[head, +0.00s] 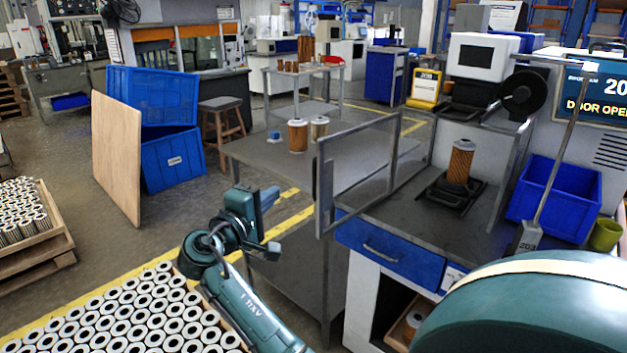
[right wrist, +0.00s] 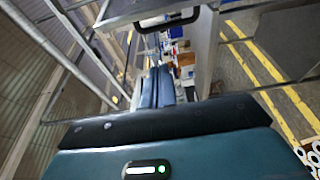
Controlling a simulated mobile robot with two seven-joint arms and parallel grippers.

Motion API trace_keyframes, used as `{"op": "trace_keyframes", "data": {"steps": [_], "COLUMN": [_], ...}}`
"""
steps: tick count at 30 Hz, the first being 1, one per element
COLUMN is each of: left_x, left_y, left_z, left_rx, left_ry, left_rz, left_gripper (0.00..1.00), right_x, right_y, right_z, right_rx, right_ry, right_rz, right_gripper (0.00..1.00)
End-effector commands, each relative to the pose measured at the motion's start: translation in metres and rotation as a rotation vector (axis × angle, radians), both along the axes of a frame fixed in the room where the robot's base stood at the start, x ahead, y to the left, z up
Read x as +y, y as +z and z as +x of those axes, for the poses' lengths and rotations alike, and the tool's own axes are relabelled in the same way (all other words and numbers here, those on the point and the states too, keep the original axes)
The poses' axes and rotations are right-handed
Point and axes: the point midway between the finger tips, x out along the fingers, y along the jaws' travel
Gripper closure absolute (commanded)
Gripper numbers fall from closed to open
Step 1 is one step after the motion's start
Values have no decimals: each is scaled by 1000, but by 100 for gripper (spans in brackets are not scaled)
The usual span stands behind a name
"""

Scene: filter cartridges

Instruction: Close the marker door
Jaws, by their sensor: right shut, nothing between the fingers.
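The marker door (head: 368,165) is a clear panel in a grey metal frame. It stands swung open, out from the marking machine to the left, in the head view. An upright handle (head: 326,183) sits on its free edge. In the right wrist view the door frame (right wrist: 203,50) and a dark handle (right wrist: 168,22) show close ahead. My right gripper (head: 268,199) is left of the door's free edge and apart from it in the head view. Its fingers (right wrist: 157,87) are shut together and empty. My left gripper is not in view.
A brown filter cartridge (head: 461,162) stands on a black fixture in the marker. The screen (head: 598,100) reads "DOOR OPEN". A blue bin (head: 553,190) and a post (head: 560,150) stand at right. A table (head: 255,152) is behind the door. Many white-topped cartridges fill the lower left.

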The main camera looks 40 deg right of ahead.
Motion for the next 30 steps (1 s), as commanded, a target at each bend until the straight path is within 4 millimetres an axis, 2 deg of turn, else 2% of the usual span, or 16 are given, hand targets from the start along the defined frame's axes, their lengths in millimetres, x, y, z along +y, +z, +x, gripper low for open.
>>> {"op": "trace_keyframes", "data": {"steps": [5, 8, 19, 24, 30], "left_x": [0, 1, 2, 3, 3], "left_y": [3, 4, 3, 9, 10], "left_z": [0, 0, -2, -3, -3], "left_rx": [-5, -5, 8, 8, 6], "left_ry": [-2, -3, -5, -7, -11], "left_rz": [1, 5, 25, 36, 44], "left_gripper": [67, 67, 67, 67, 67], "right_x": [-10, -25, -99, -95, -95], "right_y": [3, 4, 4, 3, 2], "right_z": [3, 8, 35, 8, -5], "right_rx": [-1, 0, 0, -1, -1], "right_ry": [-12, -12, -11, -6, -7], "right_rz": [-5, -6, -5, -3, -3], "right_gripper": [100, 100, 100, 100, 100]}}
